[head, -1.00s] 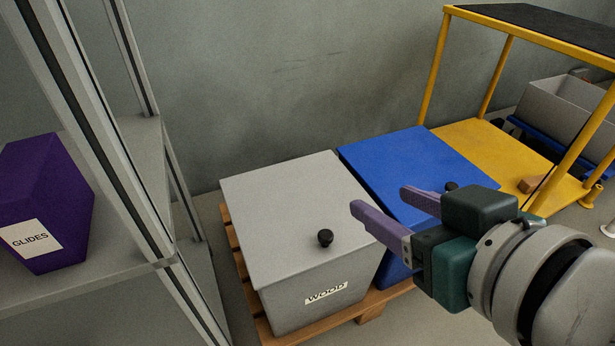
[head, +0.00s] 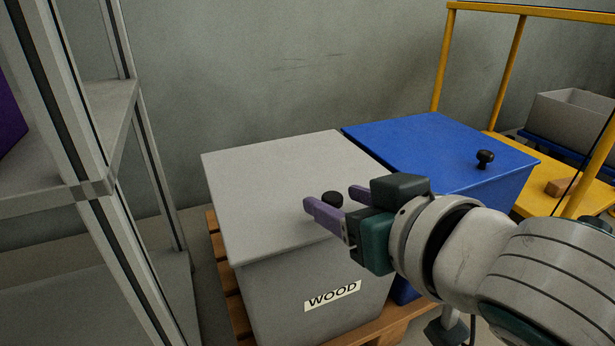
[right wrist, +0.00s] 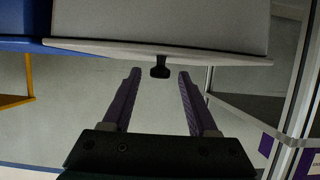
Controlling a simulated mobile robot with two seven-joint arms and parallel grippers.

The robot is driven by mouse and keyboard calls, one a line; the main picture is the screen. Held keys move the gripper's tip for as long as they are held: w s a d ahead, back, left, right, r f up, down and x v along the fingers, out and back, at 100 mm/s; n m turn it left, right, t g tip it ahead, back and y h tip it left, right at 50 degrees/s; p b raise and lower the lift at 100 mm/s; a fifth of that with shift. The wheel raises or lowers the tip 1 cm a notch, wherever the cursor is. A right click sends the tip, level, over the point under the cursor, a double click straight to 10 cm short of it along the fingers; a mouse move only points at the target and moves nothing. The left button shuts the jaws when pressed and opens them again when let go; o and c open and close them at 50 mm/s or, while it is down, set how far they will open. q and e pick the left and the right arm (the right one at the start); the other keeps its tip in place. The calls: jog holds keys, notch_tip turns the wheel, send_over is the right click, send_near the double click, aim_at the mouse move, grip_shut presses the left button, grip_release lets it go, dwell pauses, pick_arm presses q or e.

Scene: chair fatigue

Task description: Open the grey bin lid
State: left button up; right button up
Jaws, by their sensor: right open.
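The grey bin (head: 320,290), labelled WOOD, stands on a wooden pallet with its flat grey lid (head: 265,190) closed. A black knob (head: 332,199) sits near the lid's front edge. My right gripper (head: 332,198) is open and empty, its purple fingers beside the knob in the head view. In the right wrist view the knob (right wrist: 160,68) lies ahead of the gap between the open fingers (right wrist: 158,75), apart from both. The lid's edge (right wrist: 230,56) also shows there. My left gripper is not in view.
A blue bin (head: 430,150) with a black knob (head: 485,159) stands right of the grey one. A grey shelf frame (head: 95,187) rises close on the left. A yellow cart (head: 515,150) stands at the right. The pallet (head: 222,270) juts out below the bins.

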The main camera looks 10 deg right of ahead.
jog(key=shift+b+x, duration=0.6)
jog(key=shift+x, duration=0.6)
grip_shut()
dwell(0.6)
